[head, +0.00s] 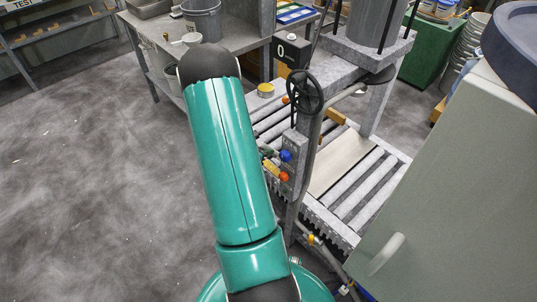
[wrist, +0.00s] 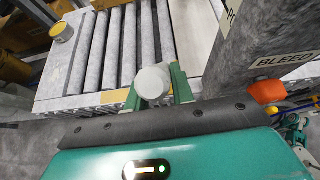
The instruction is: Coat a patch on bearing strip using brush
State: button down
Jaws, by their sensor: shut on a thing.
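My gripper (wrist: 156,86) shows in the wrist view with its green fingers on either side of a pale, round-ended thing (wrist: 152,82), shut on it. This looks like the end of the brush; its bristles are hidden. A flat, pale strip (head: 340,163) lies among the rollers in the head view, probably the bearing strip. It also shows in the wrist view (wrist: 196,35), beyond and right of my gripper. I cannot make out a coated patch on it. In the head view my gripper is hidden behind my arm.
A yellow-rimmed tin (head: 265,90) stands at the roller bed's far left; the wrist view shows it too (wrist: 62,31). A handwheel (head: 305,91) and post with coloured knobs (head: 285,156) stand before the rollers. A grey cabinet (head: 455,160) fills the right. The left floor is clear.

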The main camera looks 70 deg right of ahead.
jog(key=shift+r, duration=1.15)
